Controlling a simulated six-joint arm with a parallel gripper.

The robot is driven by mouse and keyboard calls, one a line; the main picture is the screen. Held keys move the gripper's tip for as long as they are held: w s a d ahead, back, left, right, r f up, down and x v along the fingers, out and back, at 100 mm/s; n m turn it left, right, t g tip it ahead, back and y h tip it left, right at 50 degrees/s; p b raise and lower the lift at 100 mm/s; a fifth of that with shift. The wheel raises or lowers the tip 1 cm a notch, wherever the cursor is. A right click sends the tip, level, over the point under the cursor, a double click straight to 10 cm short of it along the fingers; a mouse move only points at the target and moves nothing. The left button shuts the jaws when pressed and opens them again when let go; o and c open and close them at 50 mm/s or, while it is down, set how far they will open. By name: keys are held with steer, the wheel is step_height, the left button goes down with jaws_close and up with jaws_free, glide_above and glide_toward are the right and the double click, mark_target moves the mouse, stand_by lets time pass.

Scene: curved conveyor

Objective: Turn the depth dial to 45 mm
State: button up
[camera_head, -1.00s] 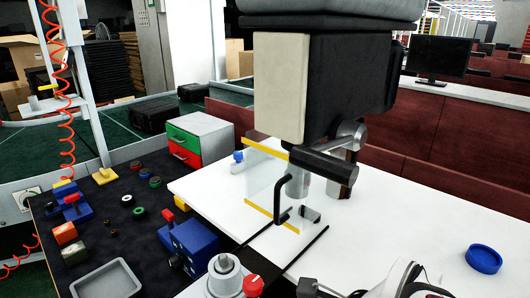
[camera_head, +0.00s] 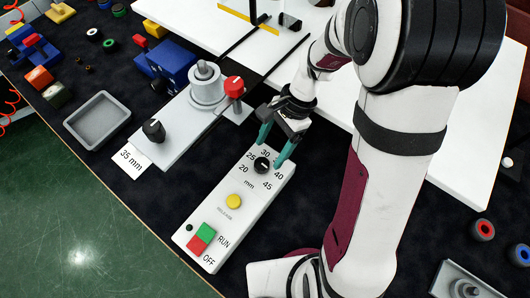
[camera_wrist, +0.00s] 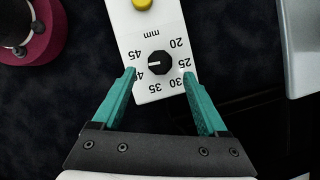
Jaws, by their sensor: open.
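The depth dial (camera_head: 262,164) is a black knob on a white control panel (camera_head: 218,232), ringed by numbers from 20 to 45 with "mm". In the wrist view the knob (camera_wrist: 159,63) has a white mark pointing left, seemingly between 40 and 45. The 40 is partly covered by a finger. My gripper (camera_head: 272,155) has teal fingers, open, at the numbered end of the panel. In the wrist view the fingertips (camera_wrist: 160,75) lie on either side of the knob with gaps; I cannot tell their height above the panel.
The panel also has a yellow button (camera_head: 233,201), a green RUN button (camera_head: 206,231) and a red OFF button (camera_head: 197,245). A card reading "35 mm" (camera_head: 131,159) lies by a grey fixture (camera_head: 185,125) with a black knob. A grey tray (camera_head: 97,120) is at left.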

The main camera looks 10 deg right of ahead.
mark_target(264, 162)
steer(key=x, duration=0.4)
steer(key=shift+f, duration=0.15)
jaws_close()
